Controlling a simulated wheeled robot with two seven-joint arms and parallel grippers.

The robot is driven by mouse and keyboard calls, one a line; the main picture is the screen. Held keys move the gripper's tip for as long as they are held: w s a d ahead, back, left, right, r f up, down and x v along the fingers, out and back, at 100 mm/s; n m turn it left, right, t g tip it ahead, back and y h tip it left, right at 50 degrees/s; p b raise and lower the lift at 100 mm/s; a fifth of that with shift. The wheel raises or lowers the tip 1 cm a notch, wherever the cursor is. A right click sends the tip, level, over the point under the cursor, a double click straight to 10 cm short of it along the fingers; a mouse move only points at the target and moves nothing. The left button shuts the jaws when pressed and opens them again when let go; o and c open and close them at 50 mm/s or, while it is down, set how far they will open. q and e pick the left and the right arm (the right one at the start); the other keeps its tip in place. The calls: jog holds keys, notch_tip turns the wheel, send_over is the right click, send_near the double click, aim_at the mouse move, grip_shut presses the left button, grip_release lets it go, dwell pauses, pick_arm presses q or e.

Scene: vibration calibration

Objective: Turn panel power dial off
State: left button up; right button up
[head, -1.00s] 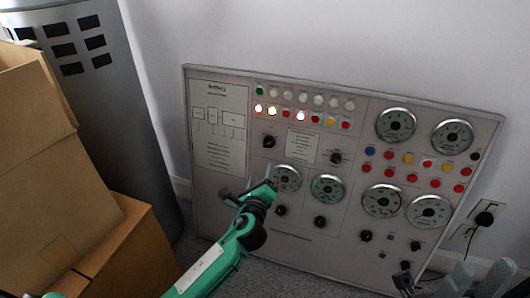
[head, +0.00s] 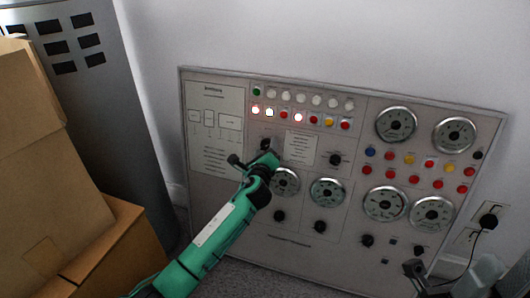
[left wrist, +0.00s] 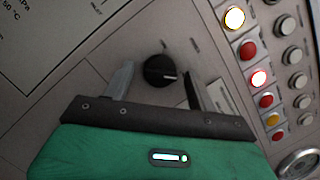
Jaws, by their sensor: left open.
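The control panel (head: 335,268) leans against the wall. A black dial (head: 266,144) sits below its left indicator lights. It also shows in the left wrist view (left wrist: 160,71), with a white mark pointing right; its labels are too small to read. My left gripper (head: 254,159) is just below and left of this dial in the head view. In the left wrist view my left gripper (left wrist: 159,74) is open, with one finger on either side of the dial and gaps between. Whether the fingertips reach its depth is unclear. Grey parts at the head view's lower right may be my right gripper, cut off.
Other black dials (head: 320,227), round gauges (head: 327,192) and coloured buttons (head: 429,163) crowd the panel. Cardboard boxes (head: 50,180) and a grey metal cylinder (head: 105,95) stand at left. A plug with a cord (head: 488,221) is in the wall socket at right.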

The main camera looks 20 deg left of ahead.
pick_arm(q)
jog(key=shift+w, duration=0.15)
jog(key=shift+c, duration=0.5)
jog(key=c, duration=0.9)
